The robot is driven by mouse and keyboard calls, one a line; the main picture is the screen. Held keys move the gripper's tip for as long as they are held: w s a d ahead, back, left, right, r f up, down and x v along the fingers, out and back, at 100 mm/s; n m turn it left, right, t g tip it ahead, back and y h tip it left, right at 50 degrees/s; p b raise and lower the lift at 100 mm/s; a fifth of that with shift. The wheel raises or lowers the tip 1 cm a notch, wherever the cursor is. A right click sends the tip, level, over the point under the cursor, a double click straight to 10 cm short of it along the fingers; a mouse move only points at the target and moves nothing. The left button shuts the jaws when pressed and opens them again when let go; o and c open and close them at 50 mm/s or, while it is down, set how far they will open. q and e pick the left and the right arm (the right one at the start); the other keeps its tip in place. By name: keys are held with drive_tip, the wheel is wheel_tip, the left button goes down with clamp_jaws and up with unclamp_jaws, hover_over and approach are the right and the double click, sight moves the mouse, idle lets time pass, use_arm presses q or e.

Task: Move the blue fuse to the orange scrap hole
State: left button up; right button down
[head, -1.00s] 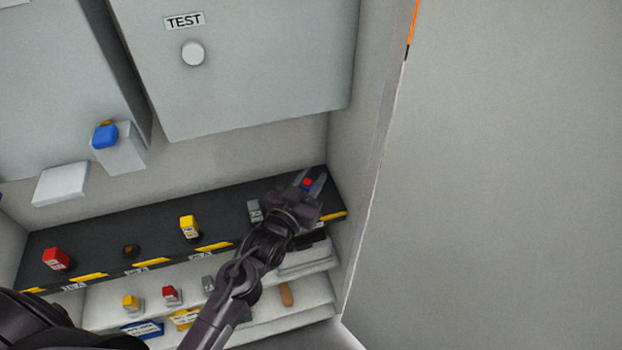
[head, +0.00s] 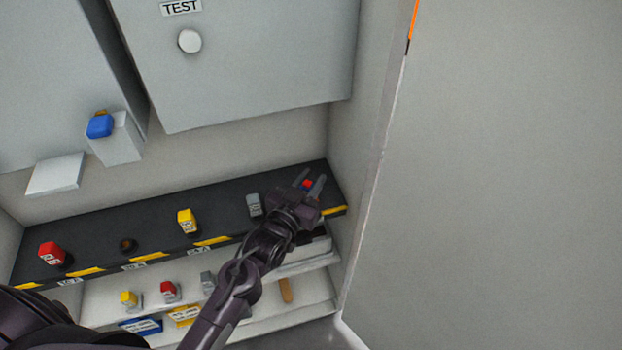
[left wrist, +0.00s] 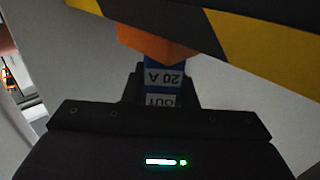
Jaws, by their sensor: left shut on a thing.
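My left gripper (head: 309,182) is at the right end of the dark shelf and is shut on a blue fuse. In the left wrist view the blue fuse (left wrist: 163,79) shows labels reading "20 A" and "OUT", upside down, between the dark fingers. An orange block-like part (left wrist: 150,44) meets the fuse's far end beside the striped shelf edge; I cannot tell whether it is the scrap hole's rim. In the head view a small red-orange patch (head: 307,184) shows between the fingertips. The scrap hole opening is not clearly visible. My right gripper is out of view.
The dark shelf (head: 90,240) holds a red fuse (head: 51,253), a yellow fuse (head: 187,221) and a grey fuse (head: 254,205). A grey wall (head: 365,150) stands close right of the gripper.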

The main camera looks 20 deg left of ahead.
use_arm(q)
drive_tip(key=o, duration=1.1)
drive_tip(key=shift+c, duration=0.2)
drive_tip(key=s+a, duration=0.1)
drive_tip(key=s, duration=0.6)
drive_tip(key=shift+s+a, duration=0.25)
drive_tip(key=shift+s, duration=0.05)
